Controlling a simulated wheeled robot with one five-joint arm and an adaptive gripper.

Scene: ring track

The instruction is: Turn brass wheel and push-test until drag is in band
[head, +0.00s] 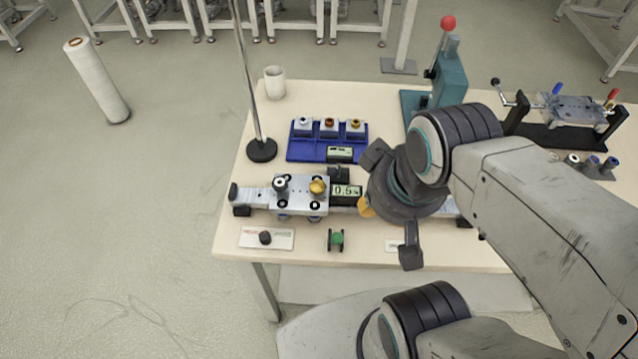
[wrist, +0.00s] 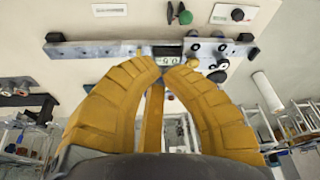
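The brass wheel (head: 317,187) sits on top of a silver carriage (head: 300,203), beside a dark knob, in the head view. The carriage is on a metal rail (head: 254,196), toward its left end. A small display (head: 346,190) right of the carriage reads about 0.5; its last character is unclear. My gripper (head: 365,207) is right of the display, apart from the wheel. In the wrist view its yellow fingers (wrist: 164,66) curve in with tips together and nothing seen between them.
A blue tray (head: 296,154) with several topped blocks stands behind the rail. A post on a black base (head: 262,151) and a white mug (head: 274,82) are at the back left. A green roller piece (head: 336,240) and a black knob on a plate (head: 265,238) lie in front.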

